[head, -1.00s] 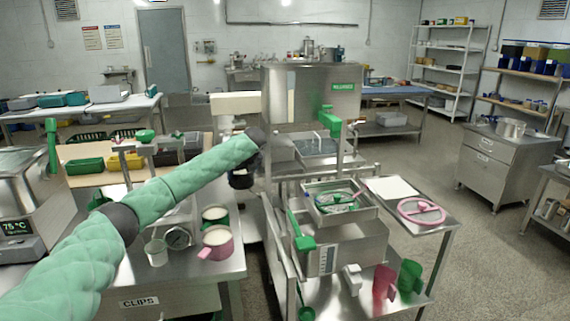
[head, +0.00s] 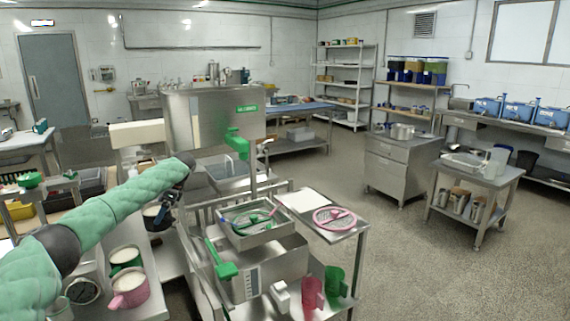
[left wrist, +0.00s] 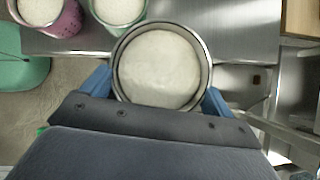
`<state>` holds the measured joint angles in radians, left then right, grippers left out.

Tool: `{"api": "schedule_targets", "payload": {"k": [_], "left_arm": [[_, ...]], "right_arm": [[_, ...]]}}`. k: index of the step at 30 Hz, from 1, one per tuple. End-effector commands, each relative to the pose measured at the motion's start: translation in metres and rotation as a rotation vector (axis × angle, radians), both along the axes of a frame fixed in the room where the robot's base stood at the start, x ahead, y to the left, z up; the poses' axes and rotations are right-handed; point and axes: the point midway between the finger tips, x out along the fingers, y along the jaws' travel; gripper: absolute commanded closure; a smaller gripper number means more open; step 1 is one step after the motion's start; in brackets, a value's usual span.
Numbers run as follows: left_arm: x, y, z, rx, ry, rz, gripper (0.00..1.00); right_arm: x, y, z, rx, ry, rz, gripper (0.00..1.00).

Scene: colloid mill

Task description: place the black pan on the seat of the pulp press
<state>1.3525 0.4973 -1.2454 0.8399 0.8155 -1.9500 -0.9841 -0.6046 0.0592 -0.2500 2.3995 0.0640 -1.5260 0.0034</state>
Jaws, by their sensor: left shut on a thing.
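My left gripper (left wrist: 160,92) is shut on the black pan, its blue fingers on either side. In the head view the pan (head: 151,223) shows below my left gripper (head: 163,206), left of the steel machines and partly hidden by the arm. A tall steel machine (head: 200,125) with a green label stands beyond. I cannot tell which part is the press seat. My right gripper is out of view.
A pink mug (head: 130,300) and a green mug (head: 120,270) stand on the steel table near the pan. Red and green jugs stand lower. Open floor lies to the right.

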Motion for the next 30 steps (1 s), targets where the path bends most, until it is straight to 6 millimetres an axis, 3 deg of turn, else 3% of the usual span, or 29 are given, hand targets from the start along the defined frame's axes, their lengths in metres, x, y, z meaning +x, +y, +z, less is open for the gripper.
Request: {"api": "schedule_targets", "payload": {"k": [8, 16, 30], "left_arm": [[-0.008, -0.023, -0.001, 0.002, -0.002, 0.198, 0.46], [-0.025, -0.061, -0.008, 0.003, -0.001, 0.469, 0.46], [-0.083, -0.141, -0.034, -0.001, 0.005, 0.942, 0.46]], "right_arm": [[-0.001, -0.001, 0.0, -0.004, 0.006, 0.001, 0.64], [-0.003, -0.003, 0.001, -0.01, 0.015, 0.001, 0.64], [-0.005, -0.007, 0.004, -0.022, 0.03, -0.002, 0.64]]}}
